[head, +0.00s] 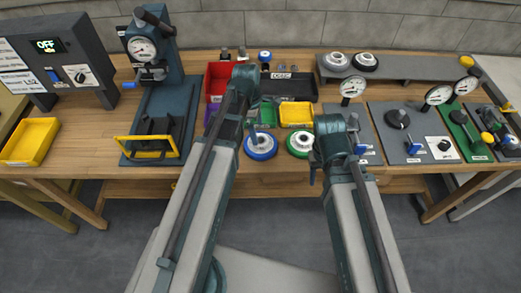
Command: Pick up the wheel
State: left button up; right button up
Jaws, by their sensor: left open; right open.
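A wheel with a blue rim (261,146) lies flat near the front edge of the workbench. A wheel with a green rim (300,143) lies to its right, between my two arms. Two pale wheels, a left one (336,61) and a right one (364,61), sit on the grey raised shelf at the back. My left gripper (251,128) is open by the blue wheel, mostly hidden by my arm; contact cannot be told. My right gripper (314,170) is open, low at the right of the green wheel, largely hidden by my arm.
A dark press with a gauge (142,48) and yellow guard stands left. Red (219,72), green and yellow (296,114) bins stand behind the wheels. Grey gauge plates (408,150) fill the right. A yellow tray (30,140) is at the far left.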

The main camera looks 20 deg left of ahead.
aim_at(260, 137)
pick_arm(q)
jog(key=shift+w+d+f+b, duration=0.1)
jog(key=shift+d+f+b, duration=0.05)
jog(key=shift+f+b, duration=0.75)
jog(key=shift+w+d+f+b, duration=0.1)
jog(key=shift+d+f+b, duration=0.05)
jog(key=shift+f+b, duration=0.75)
jog(key=shift+w+d+f+b, duration=0.1)
jog(key=shift+d+f+b, duration=0.05)
jog(key=shift+f+b, duration=0.7)
grip_shut()
